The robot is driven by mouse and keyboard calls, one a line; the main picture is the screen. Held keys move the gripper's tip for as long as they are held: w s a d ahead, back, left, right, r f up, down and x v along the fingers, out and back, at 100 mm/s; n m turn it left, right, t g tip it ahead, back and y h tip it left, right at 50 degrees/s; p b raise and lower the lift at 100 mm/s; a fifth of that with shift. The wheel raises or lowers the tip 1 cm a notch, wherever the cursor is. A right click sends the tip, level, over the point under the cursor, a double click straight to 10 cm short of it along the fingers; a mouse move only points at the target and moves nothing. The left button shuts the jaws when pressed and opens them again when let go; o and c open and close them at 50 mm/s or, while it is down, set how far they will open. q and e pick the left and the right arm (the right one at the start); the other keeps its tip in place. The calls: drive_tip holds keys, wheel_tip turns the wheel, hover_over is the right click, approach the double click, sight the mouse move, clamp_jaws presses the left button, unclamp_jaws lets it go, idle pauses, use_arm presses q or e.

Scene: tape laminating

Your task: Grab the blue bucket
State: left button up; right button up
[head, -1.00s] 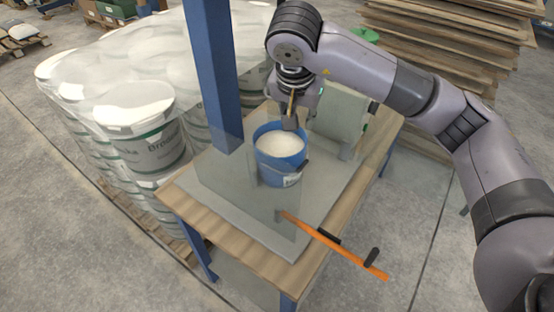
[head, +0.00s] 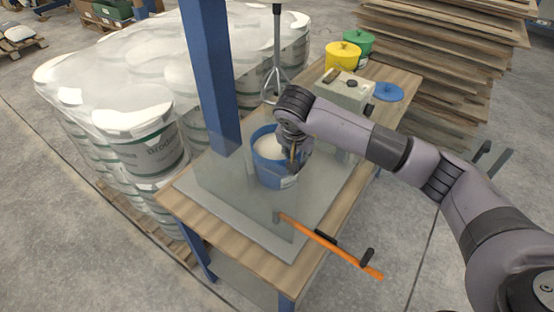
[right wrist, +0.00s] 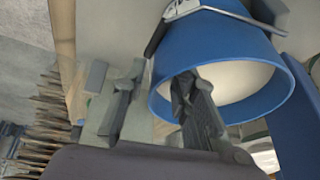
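The blue bucket (head: 264,175), filled with pale material, stands upright on the grey plate on the wooden table. My right gripper (head: 293,163) points down at the bucket's right rim in the head view. In the right wrist view the blue bucket (right wrist: 215,38) fills the upper right. The right gripper (right wrist: 160,95) shows its two fingers apart there. One finger overlaps the bucket's opening and the other is outside the wall, with the rim between them. I cannot tell whether either finger touches the wall. My left gripper is not in view.
A transparent panel and an orange lever (head: 330,247) are in front of the bucket. A blue post (head: 210,80) stands at left. A mixer paddle (head: 274,84) hangs behind. A grey box (head: 345,90), yellow bucket (head: 342,60), green bucket (head: 359,46) and blue lid (head: 388,93) sit behind on the table.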

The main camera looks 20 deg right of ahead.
drive_tip(key=shift+w+d+f, duration=0.1)
drive_tip(key=shift+w+f, duration=0.15)
drive_tip(key=shift+f, duration=0.35)
drive_tip(key=shift+c, duration=0.3)
clamp_jaws()
drive_tip(key=shift+w+r, duration=0.1)
drive_tip(key=shift+r, duration=0.05)
idle(0.4)
